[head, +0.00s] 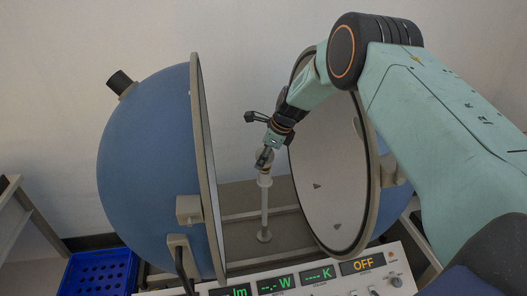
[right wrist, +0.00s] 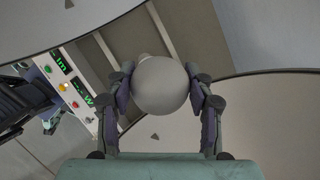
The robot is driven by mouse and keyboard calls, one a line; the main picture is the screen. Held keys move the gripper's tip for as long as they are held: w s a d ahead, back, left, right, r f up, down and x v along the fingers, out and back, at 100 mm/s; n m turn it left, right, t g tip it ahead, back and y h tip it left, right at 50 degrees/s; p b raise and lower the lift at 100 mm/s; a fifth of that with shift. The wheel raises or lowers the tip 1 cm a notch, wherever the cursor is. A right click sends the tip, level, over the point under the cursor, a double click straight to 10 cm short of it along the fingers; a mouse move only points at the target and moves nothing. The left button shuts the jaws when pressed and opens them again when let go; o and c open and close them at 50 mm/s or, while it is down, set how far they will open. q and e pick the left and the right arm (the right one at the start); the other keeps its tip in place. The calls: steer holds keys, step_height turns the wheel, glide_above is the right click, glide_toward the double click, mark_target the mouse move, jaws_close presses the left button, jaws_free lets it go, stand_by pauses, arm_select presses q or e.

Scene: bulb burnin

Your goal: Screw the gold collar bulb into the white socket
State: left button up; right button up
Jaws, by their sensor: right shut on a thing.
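My right gripper (head: 266,157) reaches down from the upper right between the two halves of a blue sphere. In the right wrist view the right gripper (right wrist: 163,95) is shut on a round, frosted white bulb (right wrist: 162,88), one finger on each side. The bulb's collar is mostly hidden behind its globe, so its colour cannot be told. In the head view the gripper is at the top of a pale upright post (head: 264,205), where the white socket (head: 264,180) appears to be. Whether the bulb is seated there cannot be told. My left gripper is not in view.
The blue sphere's left half (head: 150,165) and its pale-faced right half (head: 330,170) stand open close on either side of the post. A control panel (head: 300,283) with green readouts and an orange OFF display is in front. A blue crate (head: 98,272) is at lower left.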

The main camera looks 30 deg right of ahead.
steer(key=shift+m+t+h, duration=0.3)
steer(key=shift+m, duration=0.5)
steer(key=shift+m+h, duration=0.7)
steer(key=shift+m, duration=1.2)
steer(key=o, duration=1)
steer(key=shift+o, duration=0.2)
